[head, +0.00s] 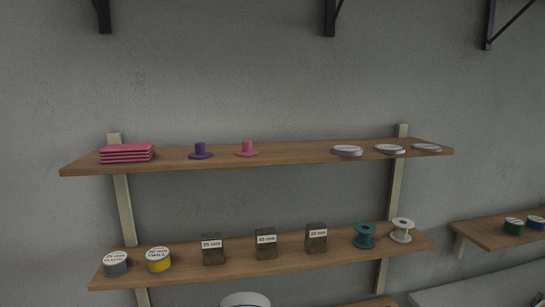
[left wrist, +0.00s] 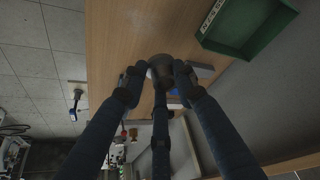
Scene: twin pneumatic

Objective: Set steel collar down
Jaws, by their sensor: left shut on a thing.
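In the left wrist view, the dark fingers of my left gripper (left wrist: 159,78) are shut on a small, round, dark grey thing (left wrist: 160,62), which looks like the steel collar. The fingers hide much of it. Behind it is a wooden tabletop (left wrist: 115,35); I cannot tell whether the collar touches it or hangs above it. The head view shows neither gripper and no collar. My right gripper is in neither view.
A labelled green tray (left wrist: 238,38) is at the top right of the wrist view. A greyish block (left wrist: 203,70) is beside the fingers. The head view shows an upper shelf (head: 300,153) and a lower shelf (head: 190,263) bearing spools, tins and blocks.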

